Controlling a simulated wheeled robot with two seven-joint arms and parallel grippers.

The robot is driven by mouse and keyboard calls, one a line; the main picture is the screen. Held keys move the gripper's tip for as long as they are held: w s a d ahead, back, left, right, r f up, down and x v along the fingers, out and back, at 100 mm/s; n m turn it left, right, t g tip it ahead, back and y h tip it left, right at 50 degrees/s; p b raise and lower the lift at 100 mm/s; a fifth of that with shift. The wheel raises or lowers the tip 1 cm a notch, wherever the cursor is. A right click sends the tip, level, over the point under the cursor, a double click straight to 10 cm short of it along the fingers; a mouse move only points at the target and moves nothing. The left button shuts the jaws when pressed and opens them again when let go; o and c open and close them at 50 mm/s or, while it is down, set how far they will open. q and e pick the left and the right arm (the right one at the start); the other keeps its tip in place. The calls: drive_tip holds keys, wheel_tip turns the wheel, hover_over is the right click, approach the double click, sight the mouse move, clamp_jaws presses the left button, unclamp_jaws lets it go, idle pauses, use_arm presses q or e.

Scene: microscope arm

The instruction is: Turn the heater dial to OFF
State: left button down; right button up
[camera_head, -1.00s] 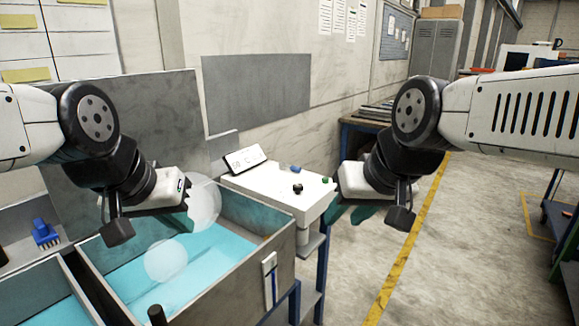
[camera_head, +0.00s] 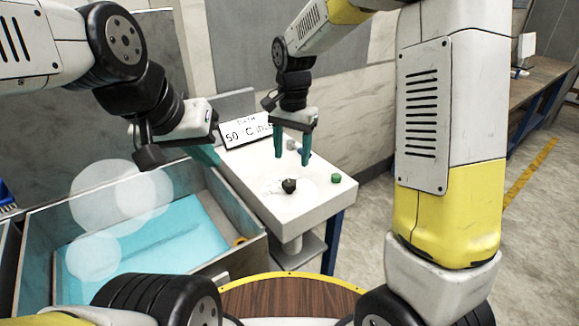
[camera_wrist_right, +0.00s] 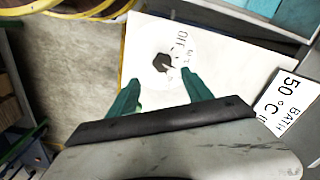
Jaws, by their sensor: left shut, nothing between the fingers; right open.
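The heater dial is a small black knob (camera_head: 289,186) on top of a white control box (camera_head: 312,204). In the right wrist view the dial (camera_wrist_right: 162,63) sits on a pale printed disc, with "OFF" lettering beside it. My right gripper (camera_head: 292,160) is open, pointing down over the box behind the dial, apart from it. In the wrist view its teal fingers (camera_wrist_right: 159,88) straddle the dial's line without touching it. My left gripper (camera_head: 207,155) is shut and empty, left of the box over the tank's edge. The dial's exact setting is too small to read.
A display (camera_head: 247,131) reading "BATH 50 °C" stands at the box's back edge. A tank (camera_head: 245,258) of cyan water with pale vapour blobs lies to the left.

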sight(289, 182)
drive_tip(key=shift+w+a+f, duration=0.15)
drive_tip(key=shift+f, duration=0.3)
drive_tip(key=shift+w+a+f, duration=0.1)
drive_tip(key=shift+a+f, duration=0.05)
drive_tip(key=shift+f, duration=0.3)
wheel_tip(289, 182, down, 7)
drive_tip(key=shift+r, duration=0.1)
drive_tip(key=shift+c, duration=0.5)
clamp_jaws()
